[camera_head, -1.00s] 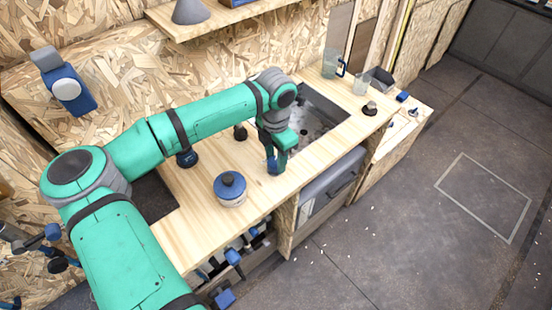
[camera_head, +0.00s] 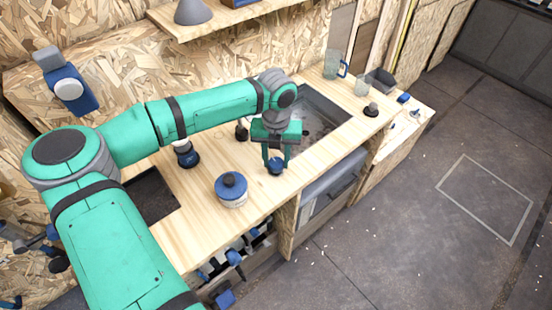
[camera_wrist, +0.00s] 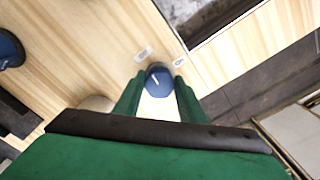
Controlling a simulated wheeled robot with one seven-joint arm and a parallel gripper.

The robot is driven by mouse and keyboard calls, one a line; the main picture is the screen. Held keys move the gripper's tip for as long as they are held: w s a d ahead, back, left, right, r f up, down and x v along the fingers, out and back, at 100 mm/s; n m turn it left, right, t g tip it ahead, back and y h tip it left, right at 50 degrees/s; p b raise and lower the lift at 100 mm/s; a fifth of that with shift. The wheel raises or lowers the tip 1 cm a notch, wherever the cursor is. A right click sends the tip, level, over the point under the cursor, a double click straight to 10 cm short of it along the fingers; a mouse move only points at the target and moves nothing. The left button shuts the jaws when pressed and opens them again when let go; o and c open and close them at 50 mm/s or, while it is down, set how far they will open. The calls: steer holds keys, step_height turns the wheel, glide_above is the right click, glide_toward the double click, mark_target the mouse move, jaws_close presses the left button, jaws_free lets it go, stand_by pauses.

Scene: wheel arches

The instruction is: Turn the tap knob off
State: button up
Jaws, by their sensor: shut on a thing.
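The tap knob (camera_wrist: 158,80) is a round blue knob with a white line on its top, on the wooden counter (camera_wrist: 105,50). In the head view the knob (camera_head: 276,166) sits near the counter's front edge, right of the blue-lidded jar. My gripper (camera_wrist: 158,100) points down at it, with a green finger on each side, shut on the knob. In the head view my gripper (camera_head: 276,158) is at the knob too. Two small white labels (camera_wrist: 143,53) lie beside the knob; their text is too small to read for certain.
A white jar with a blue lid (camera_head: 231,189) stands left of my gripper. The sink (camera_head: 315,120) is behind and right. A blue-based item (camera_head: 187,157) stands further back. Cups (camera_head: 361,86) and a blue-handled jug (camera_head: 333,66) are at the far right.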

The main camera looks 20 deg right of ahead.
mark_target(276, 161)
steer(key=shift+w+d+r+n, duration=0.1)
steer(key=shift+n, duration=0.5)
steer(key=o, duration=1)
steer(key=shift+o, duration=0.2)
step_height(276, 161, up, 11)
steer(key=shift+f, duration=0.2)
